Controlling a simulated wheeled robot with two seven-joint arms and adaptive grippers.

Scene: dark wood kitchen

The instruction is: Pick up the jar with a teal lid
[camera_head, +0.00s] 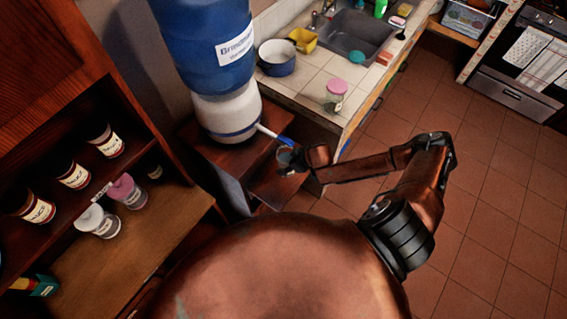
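My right gripper (291,160) reaches in from the right, low beside the dark wooden stand under the water dispenser. A small round grey-teal thing (285,155) shows at its fingertips; it may be the teal lid of a jar, but it is too small and covered to be sure. I cannot tell whether the fingers are closed on it. No other jar with a clearly teal lid shows. A jar with a pink lid (335,96) stands on the tiled counter. My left gripper is not in view.
A blue and white water dispenser (222,110) stands behind the gripper. The shelf at left holds several dark labelled jars, a pink-lidded jar (127,192) and a white-lidded jar (97,222). A sink (352,35) is at the back. The tiled floor (490,190) at right is clear.

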